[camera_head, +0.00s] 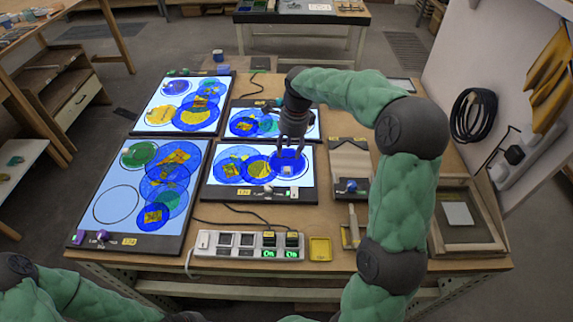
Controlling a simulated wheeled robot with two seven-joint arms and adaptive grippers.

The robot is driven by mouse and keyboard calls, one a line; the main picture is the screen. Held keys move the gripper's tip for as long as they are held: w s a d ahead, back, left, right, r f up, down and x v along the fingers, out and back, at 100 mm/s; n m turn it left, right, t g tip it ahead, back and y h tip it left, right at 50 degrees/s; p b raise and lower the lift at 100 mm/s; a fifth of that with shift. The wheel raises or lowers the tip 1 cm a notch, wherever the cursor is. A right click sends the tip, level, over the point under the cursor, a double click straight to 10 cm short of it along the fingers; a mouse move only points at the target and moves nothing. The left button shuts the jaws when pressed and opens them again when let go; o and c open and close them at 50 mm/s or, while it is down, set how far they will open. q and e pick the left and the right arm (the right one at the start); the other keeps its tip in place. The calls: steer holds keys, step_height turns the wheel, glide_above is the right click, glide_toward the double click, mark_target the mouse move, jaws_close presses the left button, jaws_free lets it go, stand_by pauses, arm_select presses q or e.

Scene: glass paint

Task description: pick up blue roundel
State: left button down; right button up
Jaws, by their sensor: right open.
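Several blue roundels lie on lit white panels, many overlapping and bearing yellow shapes. One blue roundel (273,168) lies at the right end of the lower right light panel (309,182), with a small pale block (288,169) showing over it. My right gripper (290,152) is open and points down over this roundel, partly covering it. I cannot tell whether its fingertips touch it. My left arm shows at the bottom left, but its gripper is out of view.
A large light panel (128,170) lies at the left, with a green disc (139,154) and an empty outlined circle. A power strip (247,246) and yellow tray (320,249) lie at the front. A wooden framed box (487,245) stands at the right.

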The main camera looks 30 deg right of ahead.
mark_target(287, 169)
step_height(287, 169, down, 3)
steer(key=shift+w+a+f+b, duration=0.15)
steer(key=shift+f+b, duration=0.05)
steer(key=shift+b, duration=0.2)
step_height(287, 169, down, 5)
steer(key=shift+a+f+b, duration=0.1)
steer(key=shift+b, duration=1.1)
jaws_close()
